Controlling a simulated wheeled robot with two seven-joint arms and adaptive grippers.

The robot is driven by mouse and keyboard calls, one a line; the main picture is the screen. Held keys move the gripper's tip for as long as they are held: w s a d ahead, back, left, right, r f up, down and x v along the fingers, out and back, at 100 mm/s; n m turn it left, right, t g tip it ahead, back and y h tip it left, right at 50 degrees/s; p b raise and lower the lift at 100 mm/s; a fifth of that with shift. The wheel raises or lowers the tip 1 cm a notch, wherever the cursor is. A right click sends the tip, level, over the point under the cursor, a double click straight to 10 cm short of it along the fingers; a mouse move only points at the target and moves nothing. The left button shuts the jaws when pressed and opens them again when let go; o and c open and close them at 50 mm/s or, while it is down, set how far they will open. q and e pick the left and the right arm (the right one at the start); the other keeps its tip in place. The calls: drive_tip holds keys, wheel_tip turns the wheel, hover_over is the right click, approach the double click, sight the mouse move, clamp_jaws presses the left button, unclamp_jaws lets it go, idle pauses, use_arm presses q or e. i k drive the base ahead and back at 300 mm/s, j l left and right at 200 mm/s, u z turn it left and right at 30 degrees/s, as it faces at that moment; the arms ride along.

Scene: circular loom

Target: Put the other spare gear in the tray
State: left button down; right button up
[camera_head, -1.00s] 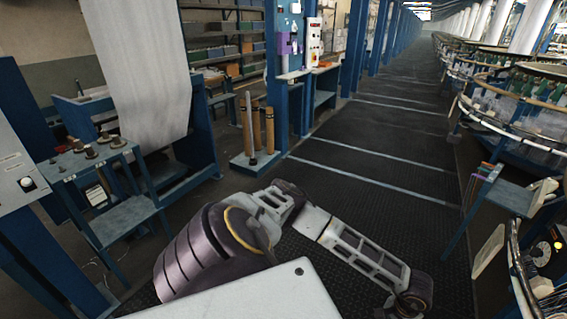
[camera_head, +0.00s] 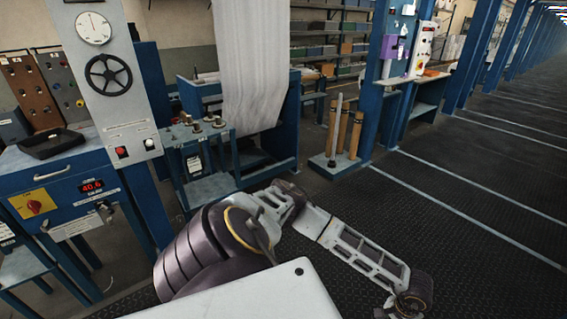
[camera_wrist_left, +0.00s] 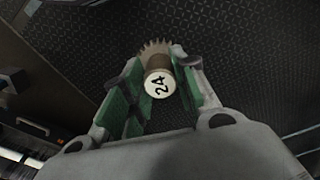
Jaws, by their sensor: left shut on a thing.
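In the left wrist view my left gripper (camera_wrist_left: 160,66) is shut on a spare gear (camera_wrist_left: 160,86). The gear has brown teeth at its far side and a pale round end marked 24, facing the camera. It is held above dark ridged floor. A shallow black tray (camera_head: 50,144) lies on top of a blue cabinet at the left of the head view, well away from the gear. Its inside is too dark to make out. Neither gripper's fingers show in the head view, and my right gripper is not seen.
The blue cabinet (camera_head: 70,196) carries a red digital display and a knob. A grey panel (camera_head: 130,120) with a dial and handwheel stands beside the tray. A small blue stand (camera_head: 205,165) with several spools is right of it. The dark floor aisle (camera_head: 440,220) is clear.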

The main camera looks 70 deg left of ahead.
sight(48, 144)
drive_tip(key=u, duration=2.75)
drive_tip(key=i+j, duration=0.2)
drive_tip(key=j, duration=0.2)
drive_tip(key=i+j, duration=0.15)
drive_tip(key=j, duration=0.25)
drive_tip(key=i+j, duration=0.2)
drive_tip(key=j, duration=0.25)
drive_tip(key=i+j, duration=0.15)
drive_tip(key=j, duration=0.25)
drive_tip(key=i+j, duration=0.2)
drive_tip(key=j, duration=0.2)
drive_tip(key=i+j, duration=0.15)
drive_tip(key=j, duration=0.25)
drive_tip(key=i+j, duration=0.2)
drive_tip(key=j, duration=0.2)
drive_tip(key=i+j, duration=0.15)
drive_tip(key=j, duration=0.3)
